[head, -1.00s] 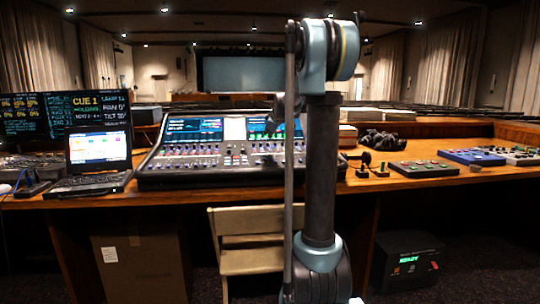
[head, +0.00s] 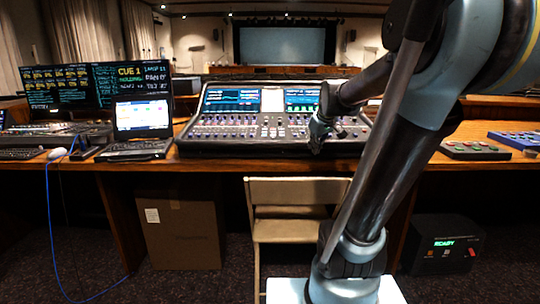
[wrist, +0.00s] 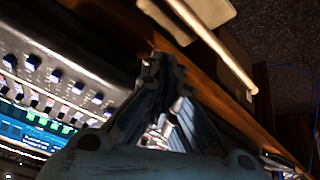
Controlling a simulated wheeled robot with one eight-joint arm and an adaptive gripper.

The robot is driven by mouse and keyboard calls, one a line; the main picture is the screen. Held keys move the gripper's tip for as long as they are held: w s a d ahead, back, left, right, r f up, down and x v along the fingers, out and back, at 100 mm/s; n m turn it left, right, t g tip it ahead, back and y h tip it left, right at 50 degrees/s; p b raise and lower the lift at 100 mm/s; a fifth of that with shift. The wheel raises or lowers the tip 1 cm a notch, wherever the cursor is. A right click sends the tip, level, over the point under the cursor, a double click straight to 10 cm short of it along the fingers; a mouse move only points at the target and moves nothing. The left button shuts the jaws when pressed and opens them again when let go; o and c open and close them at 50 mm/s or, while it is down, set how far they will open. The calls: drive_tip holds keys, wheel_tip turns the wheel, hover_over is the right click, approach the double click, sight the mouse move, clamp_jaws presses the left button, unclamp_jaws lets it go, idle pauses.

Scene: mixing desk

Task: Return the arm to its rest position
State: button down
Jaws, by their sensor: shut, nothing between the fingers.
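My arm rises from the lower right of the head view, bends at the upper right and reaches back toward the mixing desk. My gripper (head: 318,138) hangs in front of the right part of the mixing console (head: 225,133), near the desk's front edge. In the wrist view my gripper (wrist: 158,62) has its fingertips together with nothing between them. The console's knobs and lit screen (wrist: 45,125) lie to its left there. I cannot tell whether the fingertips touch anything.
A folding chair (head: 298,188) stands before the wooden desk (head: 150,172). A laptop (head: 141,120) and monitors stand on the left. A button box (head: 470,150) lies at right. A cardboard box (head: 180,235) and a black READY box (head: 447,244) are on the floor. A blue cable (head: 52,220) hangs at left.

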drive_tip(key=s+d+f+m+g, duration=0.1)
drive_tip(key=s+f+m, duration=0.1)
drive_tip(key=s+f, duration=0.45)
drive_tip(key=s+f+m+g+h, duration=0.15)
drive_tip(key=s+f, duration=0.25)
drive_tip(key=s, duration=0.6)
drive_tip(key=s+d+f+m+g, duration=0.1)
drive_tip(key=s+f+m, duration=0.1)
drive_tip(key=s+f, duration=0.55)
drive_tip(key=w+r, duration=1.4)
drive_tip(key=w, duration=0.4)
drive_tip(key=w+r, duration=1.4)
drive_tip(key=w, duration=0.5)
drive_tip(key=w+r, duration=1.5)
drive_tip(key=w, duration=0.3)
drive_tip(key=shift+w, duration=0.4)
drive_tip(key=shift+f, duration=0.1)
drive_tip(key=s+f, duration=0.6)
drive_tip(key=s, duration=0.2)
